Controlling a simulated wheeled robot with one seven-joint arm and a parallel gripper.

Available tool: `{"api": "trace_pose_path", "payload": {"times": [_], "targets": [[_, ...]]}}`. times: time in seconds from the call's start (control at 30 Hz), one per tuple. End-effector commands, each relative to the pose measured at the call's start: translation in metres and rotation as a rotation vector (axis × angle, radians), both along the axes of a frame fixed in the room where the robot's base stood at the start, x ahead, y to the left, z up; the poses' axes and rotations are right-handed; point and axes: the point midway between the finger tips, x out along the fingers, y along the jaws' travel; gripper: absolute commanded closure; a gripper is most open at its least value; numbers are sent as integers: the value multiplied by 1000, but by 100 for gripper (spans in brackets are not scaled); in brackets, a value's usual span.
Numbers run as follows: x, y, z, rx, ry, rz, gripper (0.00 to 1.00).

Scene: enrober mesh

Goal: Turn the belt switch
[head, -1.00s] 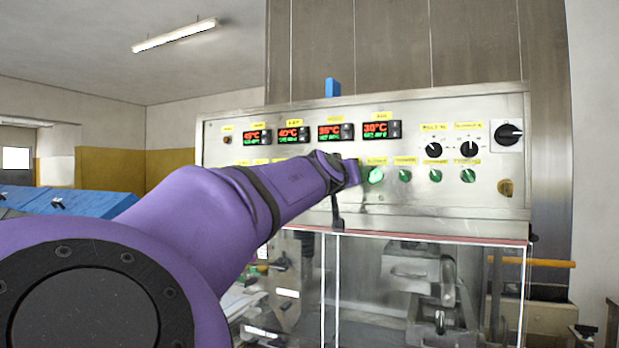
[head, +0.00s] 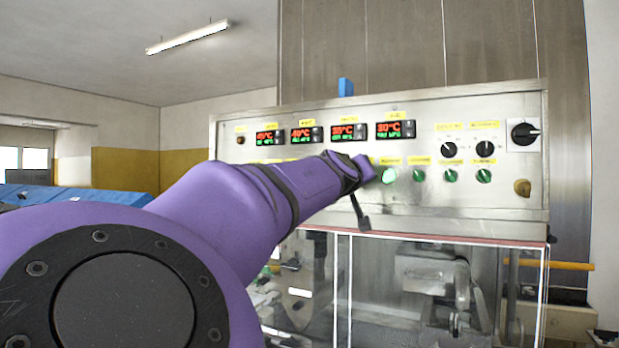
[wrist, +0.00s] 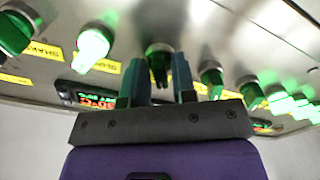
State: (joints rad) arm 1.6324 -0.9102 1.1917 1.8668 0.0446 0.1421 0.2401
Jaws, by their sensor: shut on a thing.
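The steel control panel (head: 300,190) carries a lower row of green rotary switches with yellow labels. My gripper (wrist: 162,82) is shut on one green switch (wrist: 158,52), with a finger on each side of its knob. The label of this switch is hidden, so I cannot read whether it is the belt switch. In the head view my gripper (head: 368,169) covers that switch. A brightly lit green switch (head: 388,175) sits just right of it, and it also shows left of my gripper in the wrist view (wrist: 95,45). The wrist view is tilted and upside down.
More green switches (head: 418,175) continue along the row. Temperature displays (head: 395,130) and black knobs (head: 449,149) sit above. A large black rotary switch (head: 524,134) is at the upper right. A clear-walled cabinet (head: 440,285) stands below the panel.

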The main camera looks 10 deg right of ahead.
Motion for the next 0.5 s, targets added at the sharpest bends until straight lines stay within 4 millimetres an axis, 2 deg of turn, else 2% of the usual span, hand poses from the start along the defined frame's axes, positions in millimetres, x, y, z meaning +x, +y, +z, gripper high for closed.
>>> {"api": "trace_pose_path", "payload": {"times": [0.03, 0.07, 0.1, 0.5], "targets": [[0, 0, 0, -1, 1, 1, 98], [0, 0, 0, -1, 1, 1, 68], [0, 1, 0, -1, 1, 1, 62], [-6, 5, 0, 0, 0, 1, 62]]}}
